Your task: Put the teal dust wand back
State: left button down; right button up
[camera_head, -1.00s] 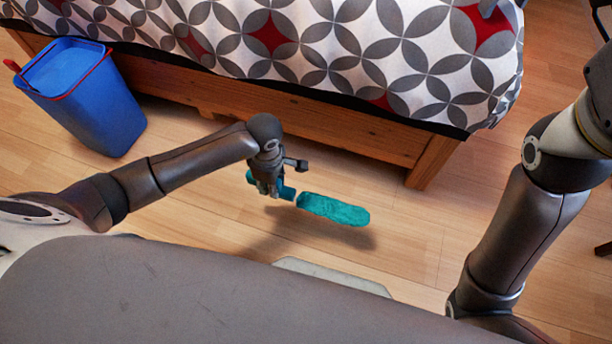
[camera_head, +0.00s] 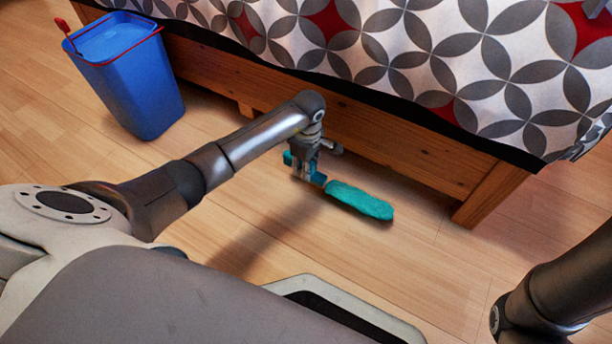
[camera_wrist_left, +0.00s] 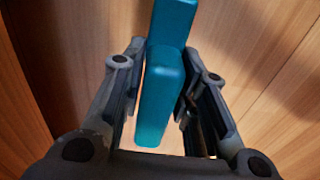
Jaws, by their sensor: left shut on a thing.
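The teal dust wand (camera_head: 360,200) has a fuzzy head and a smooth teal handle, which shows in the left wrist view (camera_wrist_left: 160,95). My left gripper (camera_head: 307,174) is shut on the handle and holds the wand above the wooden floor near the bed's side. The fuzzy head points to the right in the head view. In the left wrist view the handle lies between the two fingers. My right arm shows at the lower right of the head view, but its gripper is out of the picture.
A blue bin (camera_head: 128,80) with a red rim stands on the floor at the upper left, with a red handle-like end at its rim. The bed (camera_head: 420,150) with a wooden frame and patterned cover fills the back. Bare floor (camera_head: 400,255) lies in front of the bed.

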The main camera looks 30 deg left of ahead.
pick_arm(q)
jog(key=shift+w+f, duration=0.15)
jog(key=shift+f, duration=0.1)
jog(key=shift+w+a+f+b, duration=0.1)
jog(key=shift+f+b, duration=0.65)
jog(key=shift+f, duration=0.1)
jog(key=shift+w+a+f+b, duration=0.1)
jog(key=shift+f+b, duration=0.6)
jog(key=shift+f, duration=0.15)
jog(key=shift+f, duration=0.2)
jog(key=c, duration=1.1)
grip_release()
jog(key=shift+c, duration=0.2)
jog(key=shift+r, duration=0.1)
jog(key=r+p, duration=0.2)
jog(key=r, duration=0.2)
jog(key=r+p, duration=0.3)
jog(key=r, duration=0.1)
jog(key=r+p, duration=0.3)
jog(key=r, duration=0.1)
jog(key=shift+d+r, duration=0.1)
jog(key=shift+d, duration=0.15)
